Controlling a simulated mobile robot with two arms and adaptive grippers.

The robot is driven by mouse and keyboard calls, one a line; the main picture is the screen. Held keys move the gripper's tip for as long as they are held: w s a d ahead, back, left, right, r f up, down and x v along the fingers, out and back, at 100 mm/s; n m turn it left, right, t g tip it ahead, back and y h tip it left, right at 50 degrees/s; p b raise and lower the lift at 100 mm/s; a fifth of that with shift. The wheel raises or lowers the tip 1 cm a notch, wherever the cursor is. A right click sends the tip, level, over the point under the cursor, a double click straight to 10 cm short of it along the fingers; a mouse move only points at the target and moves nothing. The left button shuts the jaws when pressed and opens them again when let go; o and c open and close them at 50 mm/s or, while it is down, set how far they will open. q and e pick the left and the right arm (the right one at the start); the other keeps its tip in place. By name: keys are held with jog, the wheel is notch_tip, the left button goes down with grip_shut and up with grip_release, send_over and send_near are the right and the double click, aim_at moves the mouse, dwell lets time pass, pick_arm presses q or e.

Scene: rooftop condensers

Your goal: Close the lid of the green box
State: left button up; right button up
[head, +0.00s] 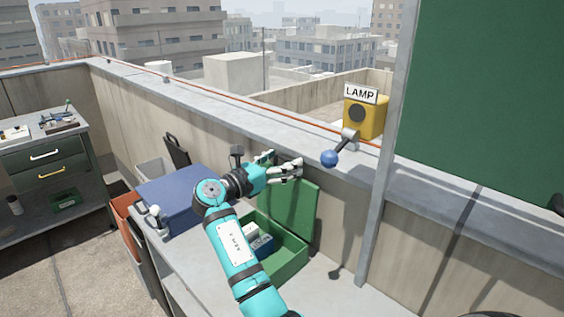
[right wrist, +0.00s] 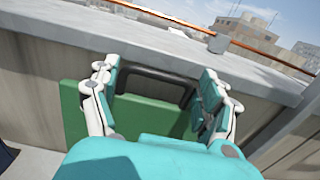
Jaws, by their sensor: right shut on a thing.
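The green box (head: 290,264) stands on the bench with its lid (head: 303,213) raised upright at the back, by the parapet wall. White and blue items (head: 259,242) lie inside it. My right gripper (head: 286,168) is at the lid's top edge. The green lid (right wrist: 150,117) shows below the handle there. My right arm hides part of the box's left side. My left gripper is not in view.
A blue case (head: 178,196) sits left of the box. A yellow lamp box (head: 365,115) with a blue-knobbed lever (head: 330,158) is on the parapet. A grey post (head: 378,210) stands right of the box. A drawer bench (head: 40,160) is far left.

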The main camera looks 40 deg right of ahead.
jog(key=shift+a+f, duration=0.1)
jog(key=shift+a, duration=0.2)
jog(key=s+a+f+h+b, duration=0.1)
jog(key=a+f+h+b, duration=0.2)
jog(key=a, duration=0.8)
jog(key=shift+f+t+h+b, duration=0.2)
jog(key=shift+t+h+b, duration=0.1)
jog(key=shift+h+b, duration=1.4)
jog(key=shift+h+p, duration=0.3)
jog(key=o, duration=1.6)
jog(key=shift+o, duration=0.2)
jog(key=v, duration=1.2)
jog(key=shift+a, duration=0.15)
